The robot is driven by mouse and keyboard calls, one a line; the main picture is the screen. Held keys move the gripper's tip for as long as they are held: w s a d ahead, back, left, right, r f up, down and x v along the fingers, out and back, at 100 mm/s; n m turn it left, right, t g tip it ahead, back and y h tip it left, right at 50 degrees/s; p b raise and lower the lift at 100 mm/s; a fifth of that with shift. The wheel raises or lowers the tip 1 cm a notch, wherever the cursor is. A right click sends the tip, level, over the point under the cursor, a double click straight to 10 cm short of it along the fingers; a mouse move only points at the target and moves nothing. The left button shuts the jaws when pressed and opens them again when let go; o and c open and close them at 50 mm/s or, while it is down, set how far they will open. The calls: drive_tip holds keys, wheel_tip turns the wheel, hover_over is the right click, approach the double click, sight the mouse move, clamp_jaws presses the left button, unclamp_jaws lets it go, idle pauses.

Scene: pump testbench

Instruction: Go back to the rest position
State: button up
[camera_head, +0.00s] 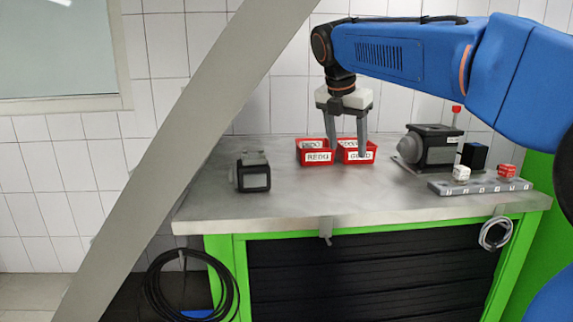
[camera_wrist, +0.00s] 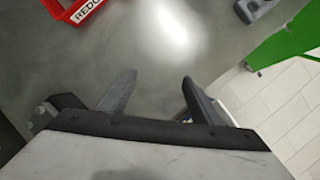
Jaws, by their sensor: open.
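My gripper (camera_head: 346,148) hangs from my blue arm over the metal bench top (camera_head: 290,205), with its fingers pointing down in front of the two red bins. The left bin (camera_head: 318,157) has a label that seems to read "REDO", and the right bin (camera_head: 367,156) has a label that is partly hidden by a finger. In the wrist view my gripper (camera_wrist: 158,85) is open with nothing between the fingers. A corner of a red bin (camera_wrist: 68,20) shows there at the upper left.
A dark pump-like device (camera_head: 253,175) stands at the left. The bench's front middle is clear.

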drive_tip(key=s+d+f+m+y, duration=0.1)
drive_tip(key=s+d+f+m, duration=0.2)
drive_tip(key=s+f+m, duration=1)
drive_tip(key=s+d+f+m+t+y, duration=0.1)
drive_tip(key=s+d+f+m, duration=0.2)
drive_tip(key=s+f+m, duration=1)
drive_tip(key=s+f, duration=0.3)
drive_tip(key=s, duration=0.3)
drive_tip(key=shift+d+f+y, duration=0.25)
drive_tip(key=shift+d+y, duration=0.05)
drive_tip(key=shift+y, duration=0.1)
